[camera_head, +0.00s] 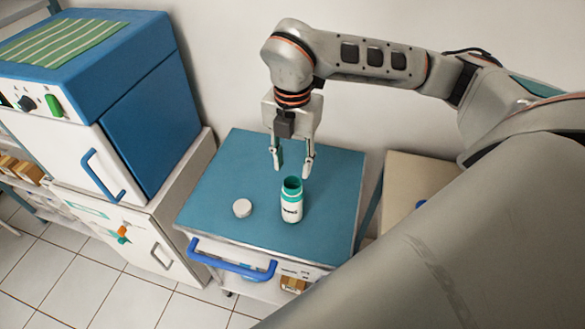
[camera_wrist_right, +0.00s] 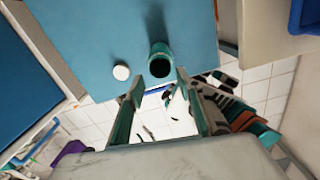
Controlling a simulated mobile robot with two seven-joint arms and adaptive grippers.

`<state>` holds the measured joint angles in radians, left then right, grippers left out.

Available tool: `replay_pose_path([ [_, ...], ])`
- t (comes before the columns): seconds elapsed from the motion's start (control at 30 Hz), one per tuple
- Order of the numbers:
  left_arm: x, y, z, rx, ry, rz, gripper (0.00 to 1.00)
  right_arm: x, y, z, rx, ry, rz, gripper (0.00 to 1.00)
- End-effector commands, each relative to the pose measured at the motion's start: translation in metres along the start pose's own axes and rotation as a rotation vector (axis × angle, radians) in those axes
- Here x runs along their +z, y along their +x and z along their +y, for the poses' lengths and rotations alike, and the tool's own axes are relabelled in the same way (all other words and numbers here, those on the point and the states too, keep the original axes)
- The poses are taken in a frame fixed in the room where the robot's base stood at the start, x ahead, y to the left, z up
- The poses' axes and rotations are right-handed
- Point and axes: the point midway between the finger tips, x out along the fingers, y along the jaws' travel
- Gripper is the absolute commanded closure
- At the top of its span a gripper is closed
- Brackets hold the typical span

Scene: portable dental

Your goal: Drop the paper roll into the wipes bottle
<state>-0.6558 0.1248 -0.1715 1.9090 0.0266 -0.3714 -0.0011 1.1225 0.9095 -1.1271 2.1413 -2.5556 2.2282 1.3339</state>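The wipes bottle (camera_head: 291,209) stands upright on the blue-topped cart, white with a teal neck and a label. Its mouth is open and dark inside in the right wrist view (camera_wrist_right: 160,66). Its round white lid (camera_head: 242,208) lies apart on the cart top, left of the bottle; it also shows in the wrist view (camera_wrist_right: 121,72). My right gripper (camera_head: 292,171) points down just above and behind the bottle, fingers spread with nothing between them; it also shows in the wrist view (camera_wrist_right: 159,84). I see no paper roll in either view. My left gripper is not in view.
The blue cart top (camera_head: 335,185) is otherwise clear, with a blue handle (camera_head: 232,262) along its front. A blue and white cabinet unit (camera_head: 150,100) stands at the left. A beige surface (camera_head: 410,190) is at the right, and the wall is close behind.

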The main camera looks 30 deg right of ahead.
Motion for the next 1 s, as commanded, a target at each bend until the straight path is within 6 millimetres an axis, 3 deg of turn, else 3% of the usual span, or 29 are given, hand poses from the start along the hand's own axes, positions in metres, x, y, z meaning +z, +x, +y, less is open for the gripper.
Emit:
replay_pose_path([
  [0.33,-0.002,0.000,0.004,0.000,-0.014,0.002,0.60,0.000,-0.040,0.000,0.001,0.000,-0.001,0.64],
  [1.0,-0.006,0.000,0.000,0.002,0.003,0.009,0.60,0.000,-0.042,0.000,-0.001,0.000,0.000,0.64],
])
